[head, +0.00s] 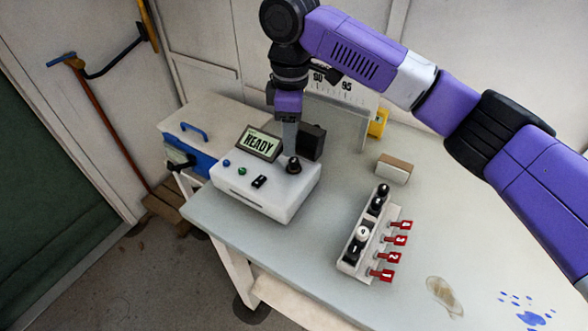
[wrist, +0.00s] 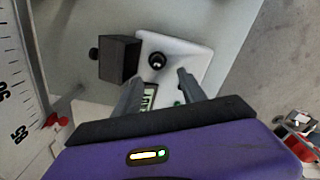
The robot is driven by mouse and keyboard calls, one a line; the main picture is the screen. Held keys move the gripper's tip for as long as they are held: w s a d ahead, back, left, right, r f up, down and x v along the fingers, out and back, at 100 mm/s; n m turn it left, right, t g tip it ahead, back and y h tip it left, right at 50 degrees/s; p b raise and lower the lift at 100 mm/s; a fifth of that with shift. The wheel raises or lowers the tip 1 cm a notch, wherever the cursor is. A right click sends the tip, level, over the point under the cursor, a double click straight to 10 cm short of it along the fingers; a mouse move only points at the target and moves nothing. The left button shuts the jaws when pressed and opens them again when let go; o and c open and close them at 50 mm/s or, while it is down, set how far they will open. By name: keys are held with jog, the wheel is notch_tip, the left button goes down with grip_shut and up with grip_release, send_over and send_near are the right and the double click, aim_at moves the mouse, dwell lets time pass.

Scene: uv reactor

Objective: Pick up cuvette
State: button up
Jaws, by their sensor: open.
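A white reactor box (head: 258,192) with a READY display (head: 262,142) stands on the table. A round black cap or knob (head: 294,165) sits on its top; I cannot tell whether it is the cuvette's cap. It also shows in the wrist view (wrist: 156,61), ahead of the fingertips. My gripper (wrist: 157,82) is open and empty, pointing down above the box; its fingers also show in the head view (head: 290,142). A pale rack (head: 348,264) to the right holds several small dark-topped pieces (head: 381,190) and one white-topped piece (head: 362,232).
A black block (head: 311,142) stands close behind the reactor's cap. Red numbered tags (head: 398,240) stick out from the rack. A small tan-and-white block (head: 394,168) and a scale panel (head: 340,97) are farther back. The front right tabletop is mostly clear, with stains.

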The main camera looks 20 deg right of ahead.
aim_at(294, 160)
jog(key=shift+d+f+p, duration=0.2)
jog(key=shift+f+p, duration=0.3)
jog(key=shift+f, duration=1.45)
jog(key=shift+d+f+p, duration=0.2)
jog(key=shift+f+p, duration=0.25)
jog(key=shift+f, duration=1.5)
grip_shut()
